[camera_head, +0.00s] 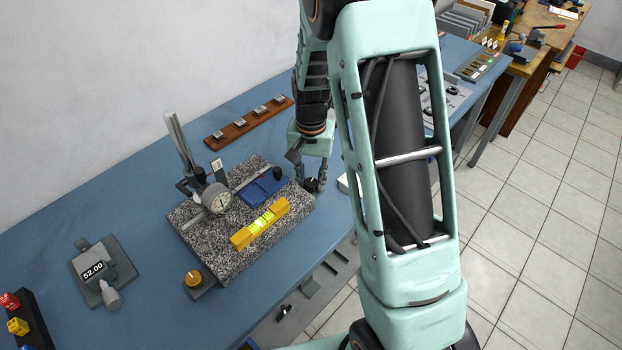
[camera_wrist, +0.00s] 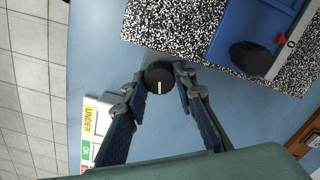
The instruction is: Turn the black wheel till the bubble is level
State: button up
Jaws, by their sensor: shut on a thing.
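The black wheel (camera_wrist: 158,82) has a white mark on its face and sits at the edge of the speckled granite plate (camera_wrist: 150,22). My gripper (camera_wrist: 161,74) is shut on the wheel, one finger on each side. In the head view my gripper (camera_head: 313,183) reaches down to the wheel at the plate's right corner. A yellow spirit level (camera_head: 245,236) lies on the granite plate, which also shows there (camera_head: 215,245). Its green-yellow vial (camera_head: 263,221) faces up, but the bubble is too small to place.
A dial gauge (camera_head: 217,198) on a stand and a blue block (camera_head: 264,187) with a black knob (camera_wrist: 250,60) are on the plate.

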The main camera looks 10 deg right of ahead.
jog(key=m, duration=0.5)
jog(key=shift+r+p, duration=0.1)
jog(key=shift+p, duration=0.25)
jog(key=m+p, duration=0.1)
jog(key=m, duration=0.4)
jog(key=shift+d, duration=0.1)
jog(key=shift+p, duration=0.3)
jog(key=o, duration=1.2)
jog(key=shift+c, duration=0.2)
